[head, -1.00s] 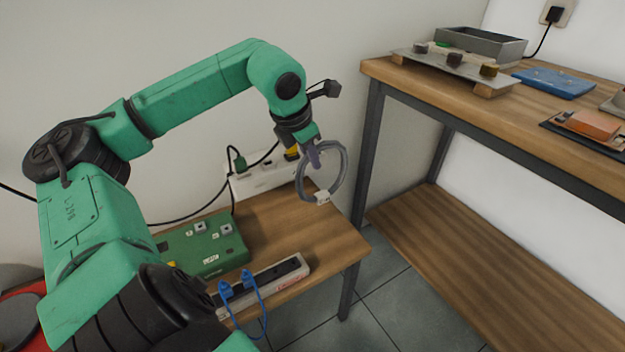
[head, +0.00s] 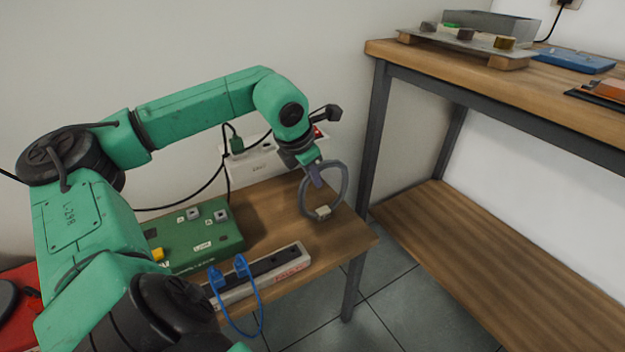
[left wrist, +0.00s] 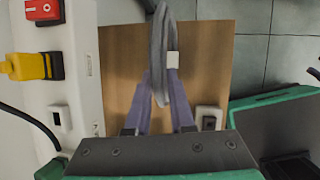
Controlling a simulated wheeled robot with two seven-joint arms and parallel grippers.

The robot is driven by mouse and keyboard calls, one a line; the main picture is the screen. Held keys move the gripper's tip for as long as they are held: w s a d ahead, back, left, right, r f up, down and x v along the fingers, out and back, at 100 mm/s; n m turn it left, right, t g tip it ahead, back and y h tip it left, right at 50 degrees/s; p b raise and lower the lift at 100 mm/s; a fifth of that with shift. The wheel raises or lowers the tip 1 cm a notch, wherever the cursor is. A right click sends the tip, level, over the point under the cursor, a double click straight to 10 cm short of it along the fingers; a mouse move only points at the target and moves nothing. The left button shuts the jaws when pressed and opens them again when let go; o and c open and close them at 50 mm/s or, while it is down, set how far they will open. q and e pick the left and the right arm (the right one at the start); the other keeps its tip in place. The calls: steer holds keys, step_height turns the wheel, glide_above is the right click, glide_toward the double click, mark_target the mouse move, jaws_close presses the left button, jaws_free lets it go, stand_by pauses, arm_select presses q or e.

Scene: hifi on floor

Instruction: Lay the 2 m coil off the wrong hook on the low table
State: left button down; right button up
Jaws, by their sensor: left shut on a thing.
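A grey cable coil with a pale tag (head: 342,190) hangs from my left gripper (head: 314,172) in the head view. The gripper is shut on the coil's upper left side. The coil is upright, over the right part of the low wooden table (head: 345,239). In the left wrist view the purple fingers of my left gripper (left wrist: 159,95) close around the grey coil (left wrist: 160,50), with the wooden tabletop (left wrist: 207,50) below. I cannot tell whether the coil's lower edge touches the table. The hook is not identifiable. My right gripper is not in view.
A green box (head: 205,238) and a power strip with blue plugs (head: 265,272) occupy the table's left and front. A white socket unit (head: 255,165) stands at the back. A taller workbench (head: 490,85) is to the right. Bare tabletop lies around the coil.

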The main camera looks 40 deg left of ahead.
arm_select(q)
steer(key=shift+r, duration=0.1)
steer(key=shift+f, duration=0.3)
steer(key=c, duration=0.8)
jaws_free()
steer(key=shift+r, duration=0.1)
